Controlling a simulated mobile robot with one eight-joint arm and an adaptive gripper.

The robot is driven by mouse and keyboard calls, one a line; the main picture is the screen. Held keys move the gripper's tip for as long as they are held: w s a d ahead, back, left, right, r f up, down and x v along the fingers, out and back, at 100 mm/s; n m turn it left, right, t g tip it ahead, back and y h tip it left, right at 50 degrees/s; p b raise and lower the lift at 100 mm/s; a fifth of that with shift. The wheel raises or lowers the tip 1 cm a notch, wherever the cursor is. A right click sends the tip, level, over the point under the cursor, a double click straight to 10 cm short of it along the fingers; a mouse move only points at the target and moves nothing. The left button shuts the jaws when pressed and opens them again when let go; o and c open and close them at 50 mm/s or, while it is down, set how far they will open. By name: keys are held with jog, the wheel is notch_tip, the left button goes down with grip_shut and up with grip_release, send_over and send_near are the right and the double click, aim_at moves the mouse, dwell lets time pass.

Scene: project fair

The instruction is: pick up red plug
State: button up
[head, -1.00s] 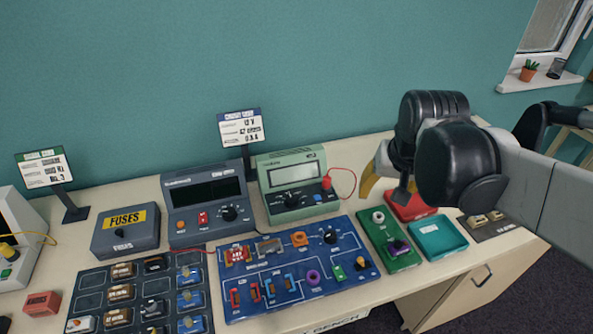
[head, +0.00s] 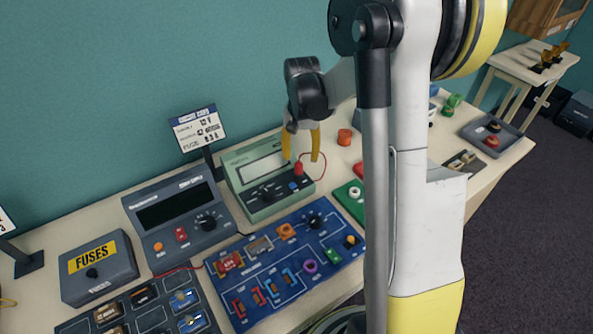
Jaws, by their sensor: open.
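The red plug (head: 298,169) stands in the front of the green bench meter (head: 269,177) in the head view, with a thin red lead looping to its right. My gripper (head: 301,159) is open and points down over the right part of the meter. Its two yellow fingers appear on either side of the plug in the picture, with the tips around the height of its top. I cannot tell from this angle whether they straddle it in depth. Nothing is held.
A dark grey meter (head: 175,213) stands left of the green one, beside a fuse box (head: 97,266). A blue circuit board (head: 262,305) lies in front. A red-orange cylinder (head: 345,137) stands to the right behind. My arm hides much of the table's right side.

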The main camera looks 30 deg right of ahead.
aim_at(299, 167)
jog(key=f, duration=0.1)
jog(key=f+b, duration=0.1)
jog(key=f, duration=0.1)
jog(key=f+b, duration=0.1)
jog(key=f, duration=0.1)
jog(key=shift+a+f, duration=0.25)
jog(key=shift+a, duration=0.05)
jog(key=shift+r, duration=0.1)
grip_shut()
